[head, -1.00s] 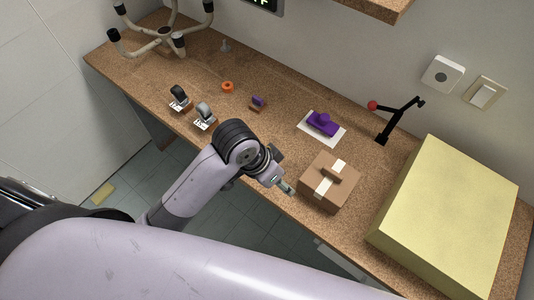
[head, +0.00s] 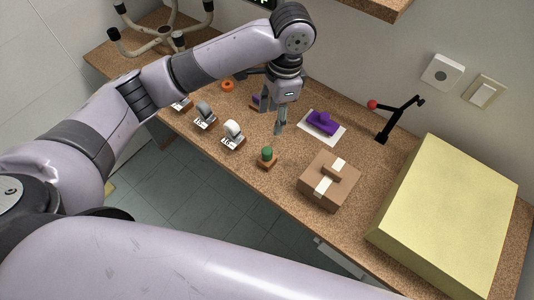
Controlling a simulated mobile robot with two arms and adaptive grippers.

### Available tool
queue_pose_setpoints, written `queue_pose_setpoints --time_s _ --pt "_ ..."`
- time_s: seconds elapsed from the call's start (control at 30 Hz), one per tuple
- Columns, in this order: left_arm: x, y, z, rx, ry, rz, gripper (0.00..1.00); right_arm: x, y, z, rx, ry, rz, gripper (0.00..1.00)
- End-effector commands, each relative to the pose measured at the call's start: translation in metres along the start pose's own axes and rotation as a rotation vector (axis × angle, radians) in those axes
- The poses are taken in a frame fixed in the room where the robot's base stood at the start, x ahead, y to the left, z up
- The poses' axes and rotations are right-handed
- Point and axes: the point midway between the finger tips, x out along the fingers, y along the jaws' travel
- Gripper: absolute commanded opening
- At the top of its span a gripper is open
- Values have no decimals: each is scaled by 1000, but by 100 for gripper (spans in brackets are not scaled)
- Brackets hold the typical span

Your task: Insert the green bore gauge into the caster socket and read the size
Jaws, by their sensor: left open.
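The green bore gauge (head: 267,153) stands upright in a small brown block near the front edge of the bench, in the head view. My left gripper (head: 272,124) points down over the bench, open and empty, a little above and behind the green gauge and apart from it. An upturned chair base (head: 163,42) stands at the far left of the bench, its legs ending in dark tips; I cannot make out a socket opening. My right gripper is not in view.
Casters on labelled stands (head: 232,132) line the front edge left of the gauge. A cardboard box (head: 329,181) stands close on its right. A purple object (head: 323,122) lies on a white sheet behind, with a red-knobbed lever (head: 382,137) and large yellow block (head: 450,215) further right.

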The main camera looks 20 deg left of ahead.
Motion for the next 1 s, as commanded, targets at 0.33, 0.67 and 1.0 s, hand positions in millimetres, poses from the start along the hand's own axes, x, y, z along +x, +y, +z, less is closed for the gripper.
queue_pose_setpoints --time_s 0.33,0.67,1.0 --pt "74 2 1 0 -3 4 49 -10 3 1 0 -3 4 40" --pt "110 2 -1 1 2 1 49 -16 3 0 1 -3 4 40" --pt "154 3 -2 0 0 1 49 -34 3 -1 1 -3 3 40"
